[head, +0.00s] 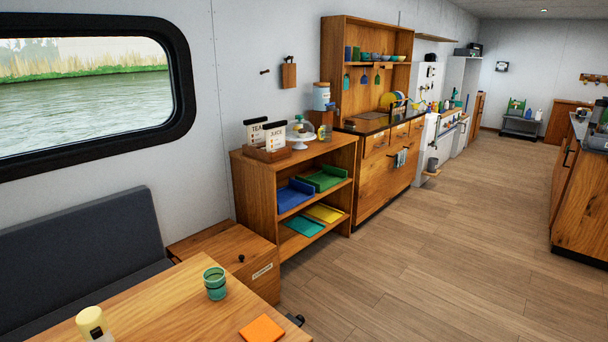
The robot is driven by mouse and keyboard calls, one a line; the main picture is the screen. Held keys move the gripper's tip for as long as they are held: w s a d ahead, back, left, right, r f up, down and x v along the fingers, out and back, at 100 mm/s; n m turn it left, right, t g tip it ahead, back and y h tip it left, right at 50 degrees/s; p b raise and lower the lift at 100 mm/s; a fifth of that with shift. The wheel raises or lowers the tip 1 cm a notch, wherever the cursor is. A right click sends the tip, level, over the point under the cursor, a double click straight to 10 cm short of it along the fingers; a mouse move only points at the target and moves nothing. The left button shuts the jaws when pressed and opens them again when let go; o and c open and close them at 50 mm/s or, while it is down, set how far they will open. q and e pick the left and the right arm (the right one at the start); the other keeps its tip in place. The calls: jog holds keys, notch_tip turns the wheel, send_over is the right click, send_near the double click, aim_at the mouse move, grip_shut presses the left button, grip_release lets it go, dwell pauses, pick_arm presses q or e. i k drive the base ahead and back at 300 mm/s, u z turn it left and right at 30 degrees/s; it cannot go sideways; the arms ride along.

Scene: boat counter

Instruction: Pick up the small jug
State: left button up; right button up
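I cannot make out a small jug for certain in the head view. A green ribbed cup-like vessel (215,284) stands upright on the wooden table (165,300) in the foreground; no handle or spout shows clearly on it. A pale container with a cream-yellow top (92,322) stands at the table's front, cut off by the bottom edge. Neither of my grippers can be made out in this view.
An orange square (261,329) lies at the table's right. A low wooden shelf (295,160) holds trays, menu cards and a glass dome (300,130). A dark bench (80,255) is left. The wooden floor (430,250) is open at right, before a counter (580,200).

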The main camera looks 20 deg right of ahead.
aim_at(326, 130)
jog(key=k, duration=0.5)
jog(key=z, duration=1)
jog(key=i, duration=0.95)
jog(key=z, duration=0.95)
jog(key=i, duration=2.4)
jog(key=u, duration=1.2)
jog(key=i, duration=0.95)
jog(key=u, duration=0.75)
jog(key=k, duration=0.45)
jog(key=z, duration=0.05)
